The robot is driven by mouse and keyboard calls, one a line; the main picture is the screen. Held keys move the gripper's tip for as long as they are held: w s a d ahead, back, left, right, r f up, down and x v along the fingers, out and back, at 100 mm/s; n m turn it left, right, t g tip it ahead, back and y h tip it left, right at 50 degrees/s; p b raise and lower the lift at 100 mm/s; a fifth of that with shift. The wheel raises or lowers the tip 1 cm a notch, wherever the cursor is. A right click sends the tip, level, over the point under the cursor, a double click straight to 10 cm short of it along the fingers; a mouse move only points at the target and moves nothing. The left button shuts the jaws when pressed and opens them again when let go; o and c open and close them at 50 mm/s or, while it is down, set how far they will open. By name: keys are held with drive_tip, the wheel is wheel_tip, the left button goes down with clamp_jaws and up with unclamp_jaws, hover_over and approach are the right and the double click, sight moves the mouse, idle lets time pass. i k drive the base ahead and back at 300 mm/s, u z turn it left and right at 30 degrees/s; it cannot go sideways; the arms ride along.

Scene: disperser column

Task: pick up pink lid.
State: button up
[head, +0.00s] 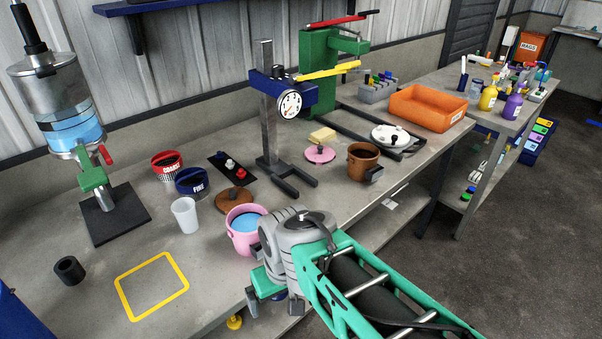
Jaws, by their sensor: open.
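The pink lid (320,155) lies flat on the workbench, with a dark knob on top. It is right of the stand with a dial gauge and left of the brown pot (361,166). My gripper (273,304) is open and points down by the bench's front edge, well nearer to the camera than the lid and apart from it. Nothing shows between the fingers. The pink pot (242,241), with blue liquid in it, is just up-left of my gripper, partly hidden by my arm.
The dial-gauge stand (267,120) rises left of the lid. A yellow block (323,135) lies just behind the lid. A brown lid (235,199), white cup (185,216) and red and blue containers stand left. An orange tray (428,107) is at right. The yellow-outlined square (151,286) is empty.

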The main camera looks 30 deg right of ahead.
sight(320, 154)
drive_tip(key=u, duration=3.4)
drive_tip(key=k, duration=2.25)
drive_tip(key=z, duration=0.8)
